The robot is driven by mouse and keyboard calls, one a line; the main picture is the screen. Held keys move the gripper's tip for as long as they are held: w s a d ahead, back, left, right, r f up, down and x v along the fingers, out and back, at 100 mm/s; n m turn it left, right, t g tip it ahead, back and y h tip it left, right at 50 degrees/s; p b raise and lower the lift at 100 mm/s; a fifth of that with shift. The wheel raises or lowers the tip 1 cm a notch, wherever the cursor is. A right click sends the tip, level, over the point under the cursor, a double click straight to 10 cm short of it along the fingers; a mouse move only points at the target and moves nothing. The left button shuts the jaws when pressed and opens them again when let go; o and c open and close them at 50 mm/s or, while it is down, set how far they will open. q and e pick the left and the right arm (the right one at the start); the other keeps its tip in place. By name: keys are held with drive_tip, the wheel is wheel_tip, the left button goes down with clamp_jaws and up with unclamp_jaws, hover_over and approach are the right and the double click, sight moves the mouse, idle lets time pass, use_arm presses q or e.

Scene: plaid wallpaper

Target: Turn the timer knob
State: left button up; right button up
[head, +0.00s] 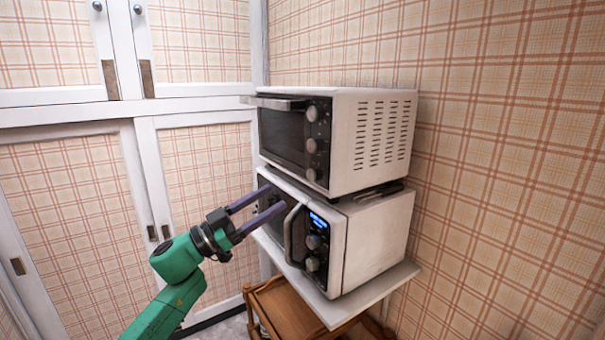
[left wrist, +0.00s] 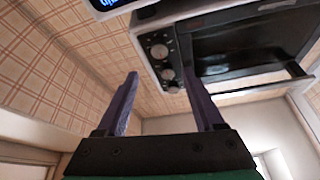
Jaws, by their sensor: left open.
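A toaster oven (head: 384,140) stands on top of a microwave. Its dark front panel carries a column of three round knobs: top (head: 312,113), middle (head: 311,146) and bottom (head: 311,176). I cannot read which is the timer knob. The left wrist view shows this oven upside down, with its knobs (left wrist: 165,73) between and beyond my fingertips. My left gripper (head: 276,197) is open and empty, its two purple fingers apart in front of the microwave's front, left of and below the oven's knobs. It appears to touch no knob. My right gripper is not in view.
The microwave (head: 378,240) has a lit blue display (head: 318,220), two knobs (head: 313,252) and a protruding handle (head: 293,232) close to my fingers. Both appliances stand on a white shelf (head: 385,288) above a wooden cart (head: 285,305). White cabinet doors (head: 205,160) stand behind and left.

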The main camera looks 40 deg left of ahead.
sight(310, 177)
use_arm(q)
drive_tip(key=p+x, duration=0.2)
drive_tip(key=x, duration=0.7)
drive_tip(key=shift+w+p, duration=0.3)
drive_tip(key=shift+w, duration=0.05)
drive_tip(key=shift+f, duration=0.1)
drive_tip(key=shift+s, duration=0.1)
clamp_jaws()
